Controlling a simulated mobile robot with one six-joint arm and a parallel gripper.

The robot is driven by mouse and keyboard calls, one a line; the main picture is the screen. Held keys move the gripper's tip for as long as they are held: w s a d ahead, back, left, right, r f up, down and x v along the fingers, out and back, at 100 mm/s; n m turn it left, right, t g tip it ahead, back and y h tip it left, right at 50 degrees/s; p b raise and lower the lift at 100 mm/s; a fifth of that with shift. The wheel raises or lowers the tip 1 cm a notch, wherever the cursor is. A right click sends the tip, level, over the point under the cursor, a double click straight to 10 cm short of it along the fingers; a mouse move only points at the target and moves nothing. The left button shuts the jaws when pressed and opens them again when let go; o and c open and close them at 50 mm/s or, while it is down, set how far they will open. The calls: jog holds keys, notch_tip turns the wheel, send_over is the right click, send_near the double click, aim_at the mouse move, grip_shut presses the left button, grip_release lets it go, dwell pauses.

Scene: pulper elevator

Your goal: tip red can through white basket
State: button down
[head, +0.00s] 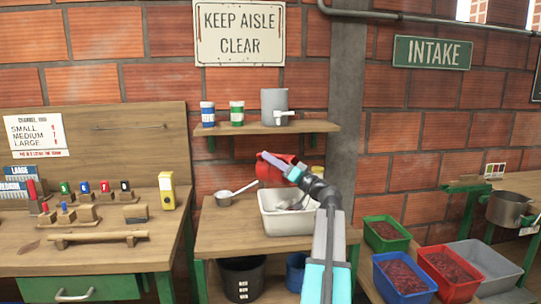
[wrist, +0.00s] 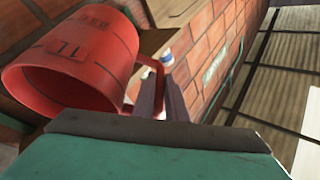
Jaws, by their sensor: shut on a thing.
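The red can (head: 268,170) is a red measuring can marked 1L. My gripper (head: 291,172) is shut on it and holds it in the air above the back of the white basket (head: 291,226). In the wrist view the can (wrist: 75,62) lies tilted, its open mouth toward the lower left. Its side handle is at my gripper fingers (wrist: 170,95). What is inside the can is not visible. The white basket, a rectangular tub, stands on the middle wooden table with grey things in it. My arm hides its right end.
A long-handled metal scoop (head: 225,198) lies left of the basket. A shelf (head: 265,127) with two small jars and a grey tapped container hangs above. Black (head: 242,280) and blue (head: 296,272) bins stand below. Green (head: 386,235), blue, red and grey crates stand at right.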

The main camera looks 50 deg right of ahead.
jog(key=shift+w+r+p, duration=0.15)
jog(key=shift+r+p, duration=0.1)
jog(key=shift+p, duration=0.4)
jog(key=shift+w+a+r+g+p, duration=0.1)
jog(key=shift+w+g+p, duration=0.3)
jog(key=shift+p, duration=0.65)
jog(key=shift+w+g+p, duration=0.15)
jog(key=shift+g+p, duration=0.25)
jog(key=shift+p, duration=0.7)
jog(key=shift+w+a+r+g+p, duration=0.1)
jog(key=shift+w+g+p, duration=0.2)
jog(key=shift+p, duration=0.75)
jog(key=p, duration=0.2)
jog(key=shift+w+a+r+n+g+p, duration=0.1)
jog(key=shift+w+n+g+p, duration=0.2)
jog(key=shift+p, duration=0.1)
jog(key=g+p, duration=0.1)
jog(key=p, duration=0.4)
jog(key=w+g+p, duration=0.1)
jog(key=p, duration=0.4)
jog(key=w+g+p, duration=0.1)
jog(key=g+p, duration=0.1)
jog(key=p, duration=0.2)
jog(key=shift+w+a+r+n+p, duration=0.2)
jog(key=shift+a+n+p, duration=0.05)
jog(key=shift+n+p, duration=0.15)
